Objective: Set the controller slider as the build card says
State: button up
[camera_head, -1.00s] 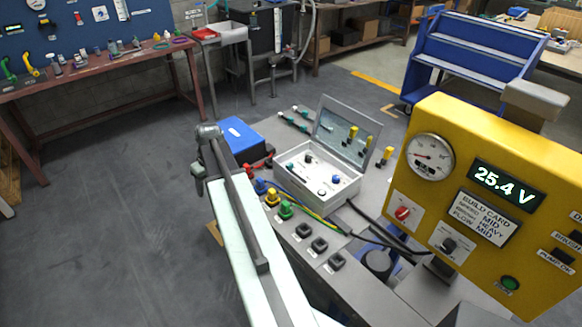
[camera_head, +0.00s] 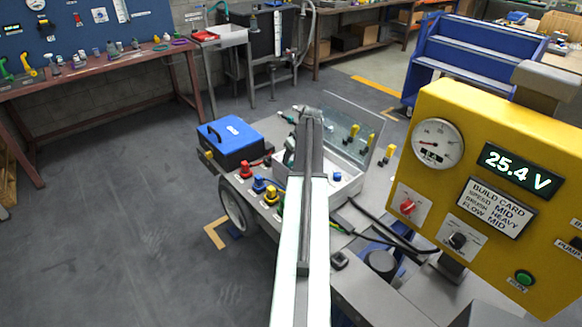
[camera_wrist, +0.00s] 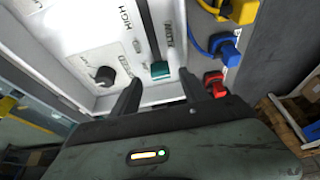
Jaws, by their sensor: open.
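The white controller box (camera_head: 348,190) stands open on the grey chassis, partly hidden behind my arm. In the wrist view its panel (camera_wrist: 85,55) carries a dark round knob (camera_wrist: 105,76) and a teal block (camera_wrist: 160,70), which looks like the slider's handle. HIGH is legible near the panel's top. My gripper (camera_wrist: 158,79) is open over the panel. Its fingers appear either side of the teal block; contact cannot be told. In the head view my arm hides the gripper. The build card (camera_head: 495,208) reads speed MID, brush HEAVY, flow MID.
A yellow panel (camera_head: 470,110) with a gauge and a 25.4 V display stands at right. Red, blue and yellow plugs (camera_head: 271,193) sit left of my arm. A blue case (camera_head: 232,140) lies behind them. The box's clear lid (camera_head: 350,125) stands up at the back.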

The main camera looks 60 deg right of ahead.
aim_at(290, 162)
jog(key=b+x, duration=0.2)
jog(key=x, duration=0.1)
jog(key=shift+f, duration=0.35)
jog(key=shift+r, duration=0.15)
grip_shut()
dwell(0.9)
